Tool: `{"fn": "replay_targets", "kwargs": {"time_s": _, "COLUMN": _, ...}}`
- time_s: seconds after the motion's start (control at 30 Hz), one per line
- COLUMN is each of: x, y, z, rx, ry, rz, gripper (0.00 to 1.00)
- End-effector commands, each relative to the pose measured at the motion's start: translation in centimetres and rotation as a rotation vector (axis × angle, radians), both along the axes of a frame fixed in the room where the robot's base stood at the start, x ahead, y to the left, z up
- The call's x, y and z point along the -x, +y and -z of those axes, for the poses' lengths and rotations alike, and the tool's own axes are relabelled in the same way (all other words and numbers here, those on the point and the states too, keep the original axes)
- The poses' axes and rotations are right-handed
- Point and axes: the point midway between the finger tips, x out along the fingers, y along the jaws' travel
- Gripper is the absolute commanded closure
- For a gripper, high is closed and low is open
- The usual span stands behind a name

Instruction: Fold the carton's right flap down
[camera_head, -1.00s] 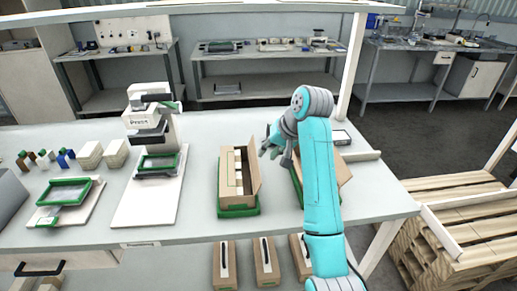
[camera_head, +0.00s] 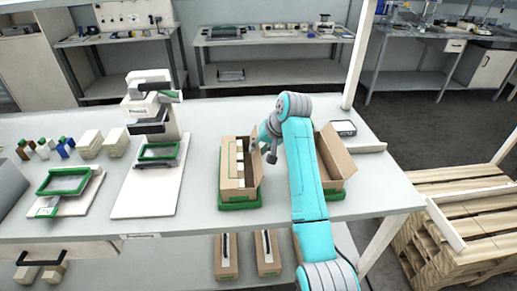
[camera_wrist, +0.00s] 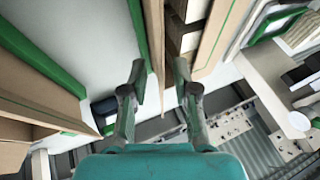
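A brown carton (camera_head: 235,190) stands in a green tray (camera_head: 240,206) on the table, its top open with pale contents showing. Its right flap (camera_head: 254,172) stands up along the right side; it shows in the wrist view as a tan strip (camera_wrist: 153,35). My gripper (camera_head: 263,150) is above the carton's right side, near the flap's far end. In the wrist view my gripper (camera_wrist: 160,75) has its fingers apart, one on each side of the strip's line. I cannot tell whether they touch it.
A second open carton (camera_head: 333,158) in a green tray stands right of my arm. The press (camera_head: 152,110) is to the left, with a green frame (camera_head: 160,151) at its base. A small dark-framed device (camera_head: 343,128) lies behind the second carton.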

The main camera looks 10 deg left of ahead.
Motion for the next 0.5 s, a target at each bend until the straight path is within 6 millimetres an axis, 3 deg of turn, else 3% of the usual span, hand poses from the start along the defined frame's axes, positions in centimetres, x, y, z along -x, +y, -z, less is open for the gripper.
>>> {"fn": "replay_targets", "kwargs": {"time_s": 0.37, "x": -0.2, "y": 0.3, "z": 0.62, "rx": 0.0, "ry": 0.0, "rz": 0.0, "gripper": 0.71}}
{"fn": "replay_targets", "kwargs": {"time_s": 0.4, "x": -0.2, "y": 0.3, "z": 0.62, "rx": 0.0, "ry": 0.0, "rz": 0.0, "gripper": 0.73}}
{"fn": "replay_targets", "kwargs": {"time_s": 0.5, "x": -0.2, "y": 0.3, "z": 0.61, "rx": 0.0, "ry": 0.0, "rz": 0.0, "gripper": 0.98}}
